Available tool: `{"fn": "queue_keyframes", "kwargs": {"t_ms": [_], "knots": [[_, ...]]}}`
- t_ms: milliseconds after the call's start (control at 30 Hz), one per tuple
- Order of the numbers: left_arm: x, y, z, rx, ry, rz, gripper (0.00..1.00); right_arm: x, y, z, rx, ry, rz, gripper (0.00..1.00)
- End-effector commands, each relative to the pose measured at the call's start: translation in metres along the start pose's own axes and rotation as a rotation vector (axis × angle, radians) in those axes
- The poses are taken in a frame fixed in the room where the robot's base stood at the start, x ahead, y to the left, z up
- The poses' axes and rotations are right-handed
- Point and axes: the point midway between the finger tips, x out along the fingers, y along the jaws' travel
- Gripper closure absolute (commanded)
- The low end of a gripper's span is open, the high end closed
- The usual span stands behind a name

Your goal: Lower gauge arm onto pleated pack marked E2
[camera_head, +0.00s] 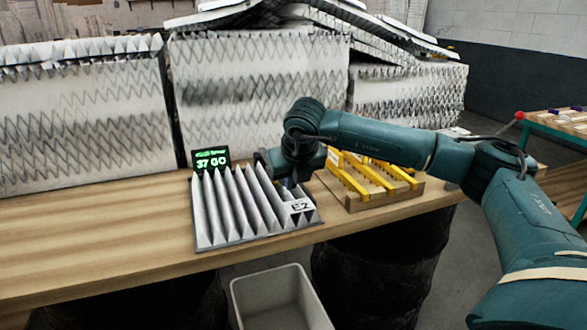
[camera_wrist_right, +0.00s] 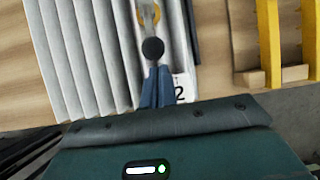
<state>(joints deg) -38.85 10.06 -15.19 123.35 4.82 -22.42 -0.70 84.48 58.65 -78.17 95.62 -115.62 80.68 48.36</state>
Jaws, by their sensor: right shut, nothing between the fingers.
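The pleated pack marked E2 (camera_head: 235,208) lies on the bench, its white pleats upright in a dark frame, with its E2 label (camera_head: 301,207) at the near right corner. In the right wrist view the pleats (camera_wrist_right: 85,50) fill the left and part of the label (camera_wrist_right: 180,88) shows. A black ball knob (camera_wrist_right: 153,49), apparently the gauge arm's end, shows just beyond my fingertips; a yellow ring lies behind it. Whether the arm touches the pleats is unclear. My right gripper (camera_head: 288,184) is shut and empty over the pack's right side; its blue fingers (camera_wrist_right: 155,72) point at the knob. My left gripper is out of view.
A small display (camera_head: 211,160) behind the pack reads 37 GO in green. A wooden rack with yellow bars (camera_head: 372,180) stands close to the right. A grey bin (camera_head: 280,298) is below the bench edge. Large pleated filters (camera_head: 80,115) line the back. The bench's left is clear.

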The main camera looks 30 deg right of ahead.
Motion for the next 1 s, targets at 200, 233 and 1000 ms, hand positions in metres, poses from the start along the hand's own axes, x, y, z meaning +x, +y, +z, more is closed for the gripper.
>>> {"fn": "queue_keyframes", "kwargs": {"t_ms": [200, 233, 1000], "knots": [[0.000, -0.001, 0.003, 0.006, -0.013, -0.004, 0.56, 0.025, 0.000, 0.000, -0.001, 0.001, 0.000, 1.00], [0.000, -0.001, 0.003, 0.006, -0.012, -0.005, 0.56, 0.026, 0.000, 0.000, -0.001, 0.001, 0.000, 1.00], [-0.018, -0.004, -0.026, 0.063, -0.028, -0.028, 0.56, -0.021, -0.002, 0.036, -0.004, 0.114, 0.010, 1.00]]}}
